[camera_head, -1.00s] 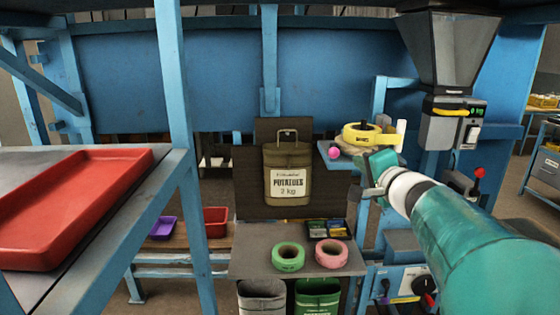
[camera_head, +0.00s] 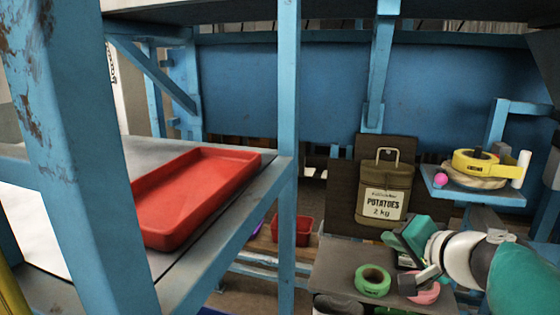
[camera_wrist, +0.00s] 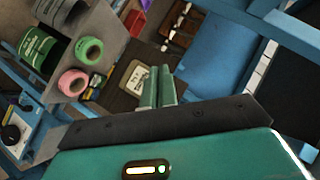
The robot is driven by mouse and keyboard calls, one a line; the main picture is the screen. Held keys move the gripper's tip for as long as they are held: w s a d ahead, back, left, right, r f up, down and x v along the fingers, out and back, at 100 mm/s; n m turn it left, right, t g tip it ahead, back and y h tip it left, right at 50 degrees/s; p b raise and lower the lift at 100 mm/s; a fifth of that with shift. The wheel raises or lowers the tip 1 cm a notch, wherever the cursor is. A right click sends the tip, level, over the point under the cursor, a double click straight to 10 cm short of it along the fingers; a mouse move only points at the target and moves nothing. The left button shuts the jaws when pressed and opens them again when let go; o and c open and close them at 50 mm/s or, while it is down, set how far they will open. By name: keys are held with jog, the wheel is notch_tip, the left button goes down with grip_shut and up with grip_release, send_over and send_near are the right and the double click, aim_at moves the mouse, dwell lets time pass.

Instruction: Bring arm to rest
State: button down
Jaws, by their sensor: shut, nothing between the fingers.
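My gripper (camera_head: 412,258) is at the lower right of the head view, in front of the small grey table and partly over the pink tape roll. In the wrist view its two green fingers (camera_wrist: 158,88) lie side by side, shut and empty. The potato sack (camera_head: 384,190), olive with a white label and a top handle, stands upright against a dark board behind the gripper. In the wrist view the sack (camera_wrist: 134,76) is partly hidden behind the fingers.
A green tape roll (camera_head: 373,280) and pink tape roll (camera_head: 424,288) lie on the grey table (camera_head: 335,262). A red tray (camera_head: 190,197) sits on the left bench. A blue post (camera_head: 289,140) stands between. A blue shelf (camera_head: 500,195) at right holds a yellow tape dispenser (camera_head: 476,163).

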jog(key=s+a+f+n+g+h, duration=0.2)
jog(key=s+a+f+n+g, duration=0.1)
jog(key=s+f, duration=0.3)
jog(key=s+a+f+n+g+h, duration=0.2)
jog(key=s+f+n, duration=0.3)
jog(key=s, duration=0.4)
jog(key=shift+s+a+f+g, duration=0.35)
jog(key=shift+a+g, duration=0.35)
jog(key=shift+g, duration=0.2)
